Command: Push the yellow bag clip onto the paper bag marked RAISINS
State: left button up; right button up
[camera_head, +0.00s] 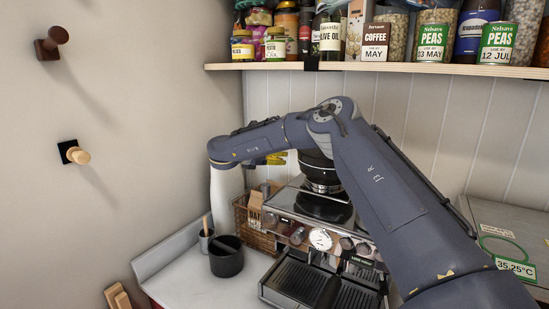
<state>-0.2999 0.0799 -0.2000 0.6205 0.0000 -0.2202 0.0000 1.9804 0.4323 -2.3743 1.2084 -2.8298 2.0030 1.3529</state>
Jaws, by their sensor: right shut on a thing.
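My right arm reaches in from the lower right and bends left across the coffee corner. My right gripper (257,160) is mostly hidden behind its forearm, with only a small dark part showing below it. A small yellow piece (276,158), which looks like the yellow bag clip, shows there at the gripper, which is shut on it. My left gripper is out of view.
A coffee machine (283,204) fills the middle of the counter. A black cup (226,263) and a smaller cup with a wooden handle stand left of it. A shelf (385,67) of jars runs above. Pegs (78,155) stick out of the left wall.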

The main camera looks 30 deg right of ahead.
jog(key=shift+f, duration=0.1)
send_over(275, 189)
jog(key=shift+w+f, duration=0.2)
jog(key=shift+f, duration=2.9)
jog(key=shift+f, duration=0.75)
jog(key=shift+s+f, duration=0.2)
jog(key=shift+f, duration=0.45)
dwell(0.4)
jog(key=o, duration=1.4)
jog(key=shift+c, duration=0.2)
jog(key=shift+w+r, duration=0.2)
jog(key=shift+r, duration=3.5)
